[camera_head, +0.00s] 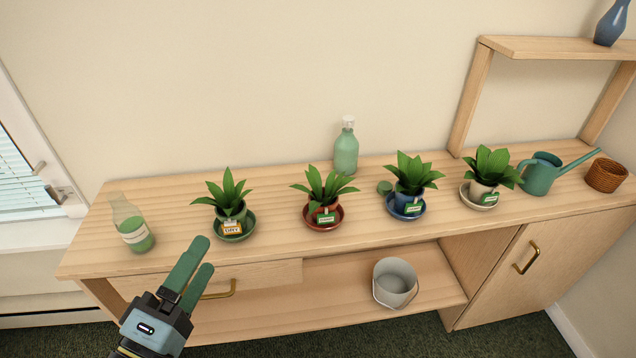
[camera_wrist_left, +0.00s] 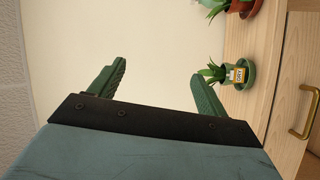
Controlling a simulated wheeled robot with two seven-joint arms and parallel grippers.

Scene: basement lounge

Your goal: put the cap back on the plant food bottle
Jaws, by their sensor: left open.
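A clear bottle with green liquid and a pale label (camera_head: 133,226) stands at the left end of the wooden sideboard. Its neck looks uncapped. A small round dark-green cap (camera_head: 384,187) lies on the sideboard top, behind and left of the blue-potted plant. A taller green bottle with a clear top (camera_head: 346,150) stands near the wall. My left gripper (camera_head: 203,256) is in front of the sideboard, right of and nearer than the labelled bottle. In the left wrist view, its two green fingers (camera_wrist_left: 158,72) are spread with nothing between them. My right gripper is out of view.
Several potted plants on saucers stand along the sideboard (camera_head: 275,190), the nearest to my gripper in a green pot (camera_head: 232,213). A watering can (camera_head: 540,176) and a wicker basket (camera_head: 606,175) are at right. A grey bucket (camera_head: 395,283) sits on the lower shelf.

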